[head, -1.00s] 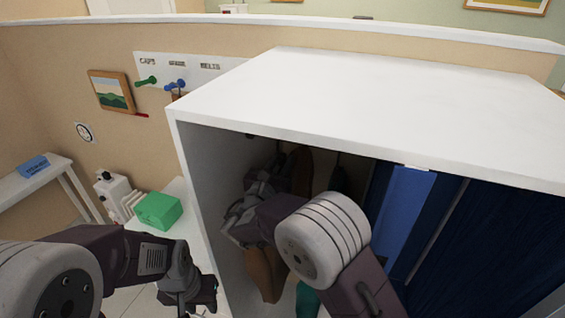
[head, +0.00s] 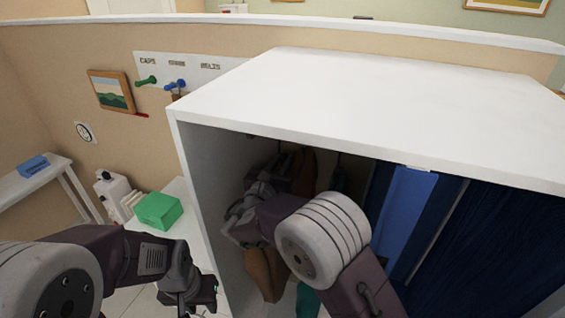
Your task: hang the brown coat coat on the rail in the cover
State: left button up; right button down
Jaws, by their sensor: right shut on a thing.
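The brown coat (head: 262,272) hangs inside the open wardrobe (head: 205,200), in its left part. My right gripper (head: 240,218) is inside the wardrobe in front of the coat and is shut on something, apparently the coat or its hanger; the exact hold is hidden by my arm. Brown cloth also shows above my wrist, under the top panel. The rail is hidden by the wardrobe's top. My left gripper (head: 203,300) is outside, low beside the wardrobe's left wall, with its fingers too dark and small to judge.
Dark blue clothing (head: 480,250) and a blue panel (head: 405,215) fill the wardrobe's right side. A teal item (head: 307,300) is low behind my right arm. A green box (head: 158,210) stands on a white table to the left. Hooks (head: 175,85) are on the wall.

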jog(key=shift+d+f, duration=0.15)
jog(key=shift+f, duration=0.3)
jog(key=shift+w+d+r+p, duration=0.15)
jog(key=shift+r+p, duration=1)
jog(key=shift+r, duration=1.35)
